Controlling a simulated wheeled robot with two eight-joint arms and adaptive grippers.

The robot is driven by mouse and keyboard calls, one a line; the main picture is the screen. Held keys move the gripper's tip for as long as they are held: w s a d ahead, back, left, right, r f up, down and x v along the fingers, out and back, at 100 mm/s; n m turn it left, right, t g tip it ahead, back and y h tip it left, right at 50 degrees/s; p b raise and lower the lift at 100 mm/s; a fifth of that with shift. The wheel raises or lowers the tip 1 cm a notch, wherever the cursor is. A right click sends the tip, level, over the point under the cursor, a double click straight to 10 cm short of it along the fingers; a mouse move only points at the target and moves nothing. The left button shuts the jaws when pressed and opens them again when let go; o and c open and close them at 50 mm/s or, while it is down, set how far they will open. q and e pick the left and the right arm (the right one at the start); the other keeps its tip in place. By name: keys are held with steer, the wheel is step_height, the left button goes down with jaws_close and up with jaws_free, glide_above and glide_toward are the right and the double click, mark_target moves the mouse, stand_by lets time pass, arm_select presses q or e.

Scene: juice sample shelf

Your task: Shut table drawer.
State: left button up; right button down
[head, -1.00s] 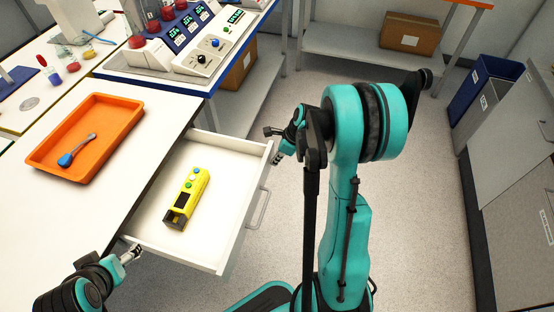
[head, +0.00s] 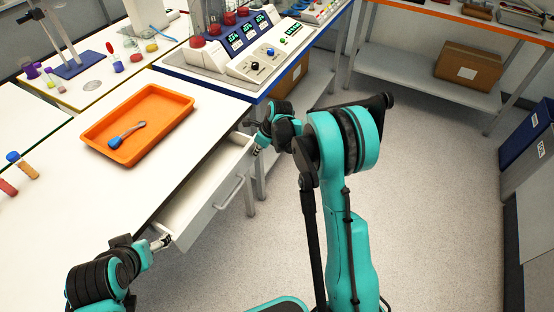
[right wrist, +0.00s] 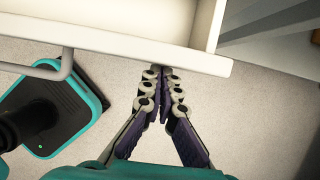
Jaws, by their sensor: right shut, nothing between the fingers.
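The white table drawer (head: 211,207) is partly open, with a strip of its inside showing beyond the tabletop edge. Its handle (head: 231,192) is on the front panel. My right gripper (head: 257,152) is at the far end of the drawer front. In the right wrist view its fingers (right wrist: 161,70) are together and empty, with the tips at the lower edge of the drawer front (right wrist: 120,42); they look touching or very close. My left gripper (head: 166,241) is at the near end of the drawer front; its fingers are too small to read.
Lab devices (head: 262,62) stand on the blue-edged bench behind. A cardboard box (head: 468,70) sits on a far shelf.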

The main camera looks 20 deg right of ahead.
glide_above(234, 150)
steer(key=shift+s+p, duration=0.15)
steer(key=shift+p, duration=0.15)
arm_select(q)
steer(key=shift+r, duration=0.35)
arm_select(e)
steer(key=shift+a, duration=0.1)
arm_select(q)
steer(key=shift+s+d, duration=0.1)
arm_select(e)
steer(key=shift+r, duration=0.1)
